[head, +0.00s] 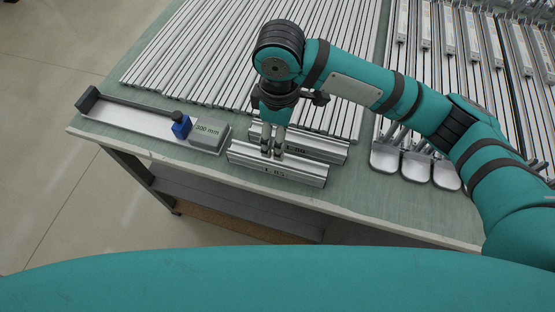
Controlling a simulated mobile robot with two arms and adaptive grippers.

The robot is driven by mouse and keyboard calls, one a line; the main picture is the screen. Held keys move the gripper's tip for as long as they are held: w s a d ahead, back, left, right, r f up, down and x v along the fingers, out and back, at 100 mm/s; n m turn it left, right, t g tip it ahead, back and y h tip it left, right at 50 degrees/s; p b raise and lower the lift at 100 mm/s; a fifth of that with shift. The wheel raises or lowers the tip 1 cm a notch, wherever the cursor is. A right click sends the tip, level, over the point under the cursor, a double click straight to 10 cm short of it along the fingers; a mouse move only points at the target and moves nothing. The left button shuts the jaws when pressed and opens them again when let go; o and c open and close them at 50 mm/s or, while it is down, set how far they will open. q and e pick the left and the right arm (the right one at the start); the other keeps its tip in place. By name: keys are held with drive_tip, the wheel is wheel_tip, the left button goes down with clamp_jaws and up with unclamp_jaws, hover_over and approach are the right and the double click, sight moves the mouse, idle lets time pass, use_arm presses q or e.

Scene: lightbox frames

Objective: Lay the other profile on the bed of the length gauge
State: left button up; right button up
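The length gauge lies at the left of the table in the head view. Its bed (132,116) is pale and bare, with a dark end stop (88,99) at the left, a blue block (181,125) at the right, and a grey box (208,131) reading "200 mm". Two short silver profiles lie side by side right of the gauge: the front profile (300,175) is marked "L 85", and the rear profile (325,147) has a partly covered mark. My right gripper (271,150) points down at the front profile's left half. Its grip is unclear. My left gripper is out of view.
Long silver profiles (200,55) lie in rows behind the gauge. Several metal scoop-shaped ends (385,160) and slotted racks (425,30) are at the right. The table's front edge (350,213) runs close to the front profile.

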sight(277, 164)
drive_tip(key=f, duration=0.4)
drive_tip(key=shift+d, duration=0.2)
drive_tip(key=shift+f, duration=0.2)
drive_tip(key=shift+s+a+f+p, duration=0.2)
drive_tip(key=shift+f+p, duration=0.25)
drive_tip(key=shift+f, duration=0.9)
drive_tip(key=shift+s+a+f+p, duration=0.15)
drive_tip(key=shift+f+p, duration=0.25)
drive_tip(key=shift+f, duration=0.9)
drive_tip(key=shift+w, duration=0.1)
drive_tip(key=c, duration=1.3)
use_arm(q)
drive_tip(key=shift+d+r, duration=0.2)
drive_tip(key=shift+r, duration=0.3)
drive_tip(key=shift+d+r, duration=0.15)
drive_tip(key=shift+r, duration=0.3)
use_arm(e)
clamp_jaws()
drive_tip(key=shift+r, duration=0.15)
